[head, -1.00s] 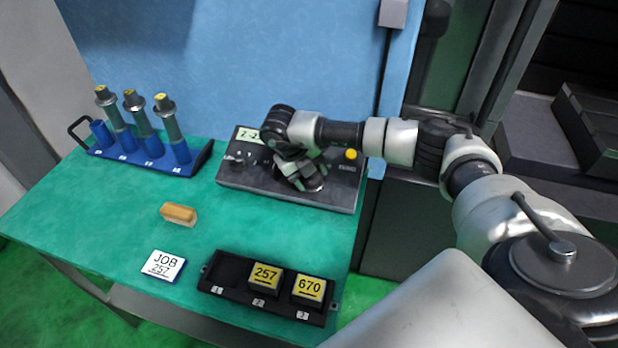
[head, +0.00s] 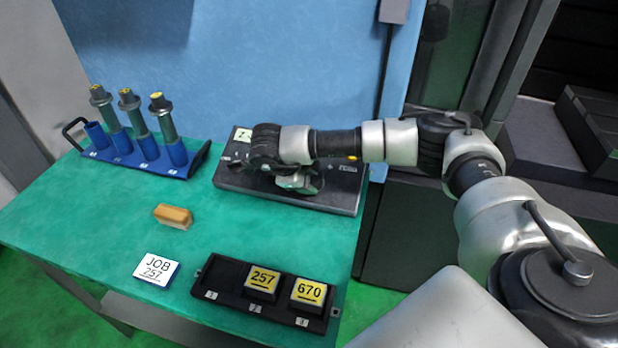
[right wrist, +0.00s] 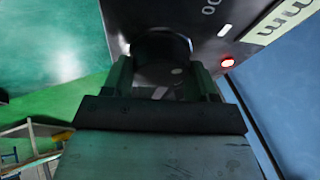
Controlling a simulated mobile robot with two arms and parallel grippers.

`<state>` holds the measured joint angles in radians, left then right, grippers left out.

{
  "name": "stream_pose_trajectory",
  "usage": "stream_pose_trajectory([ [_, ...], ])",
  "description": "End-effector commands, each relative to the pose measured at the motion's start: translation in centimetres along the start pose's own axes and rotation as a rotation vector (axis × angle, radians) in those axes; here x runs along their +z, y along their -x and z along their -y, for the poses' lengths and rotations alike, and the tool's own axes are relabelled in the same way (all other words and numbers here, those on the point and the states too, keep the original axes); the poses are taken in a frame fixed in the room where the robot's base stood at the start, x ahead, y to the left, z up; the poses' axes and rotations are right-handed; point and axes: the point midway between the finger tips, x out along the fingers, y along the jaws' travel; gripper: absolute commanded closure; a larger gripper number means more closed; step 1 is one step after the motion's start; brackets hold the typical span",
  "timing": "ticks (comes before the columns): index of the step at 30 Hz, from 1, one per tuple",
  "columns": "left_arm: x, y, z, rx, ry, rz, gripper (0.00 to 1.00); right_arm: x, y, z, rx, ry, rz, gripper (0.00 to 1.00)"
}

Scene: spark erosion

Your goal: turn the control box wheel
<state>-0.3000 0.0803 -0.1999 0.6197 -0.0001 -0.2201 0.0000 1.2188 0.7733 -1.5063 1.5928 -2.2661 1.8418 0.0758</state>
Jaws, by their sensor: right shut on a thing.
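The control box (head: 330,198) is a dark grey slab at the back right of the green table. My right arm reaches over it from the right and hides much of its top, with only part of its label and a yellow button edge showing. My right gripper (head: 298,184) is down at the box. In the right wrist view the right gripper (right wrist: 162,85) has its two fingers on either side of a dark round wheel (right wrist: 160,46) and is shut on it. A red light (right wrist: 226,63) glows on the box. My left gripper is not in view.
A blue rack (head: 150,165) with several blue sockets and three grey tool holders stands at the back left.

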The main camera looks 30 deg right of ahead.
Motion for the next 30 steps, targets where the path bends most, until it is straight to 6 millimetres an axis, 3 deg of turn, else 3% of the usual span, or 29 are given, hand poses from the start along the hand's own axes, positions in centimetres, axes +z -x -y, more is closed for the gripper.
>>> stream_pose_trajectory([
  [23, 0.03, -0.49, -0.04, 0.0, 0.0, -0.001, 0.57, -0.1, -0.37, -0.25, -0.037, 0.105, 0.002, 0.66],
  [24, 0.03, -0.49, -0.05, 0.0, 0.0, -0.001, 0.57, -0.1, -0.37, -0.25, -0.037, 0.105, 0.002, 0.4],
  [28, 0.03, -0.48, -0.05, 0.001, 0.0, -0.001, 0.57, -0.08, -0.3, -0.19, -0.038, 0.103, 0.004, 0.2],
  [30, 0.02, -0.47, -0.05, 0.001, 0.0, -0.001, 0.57, -0.07, -0.24, -0.15, -0.038, 0.103, 0.005, 0.18],
])
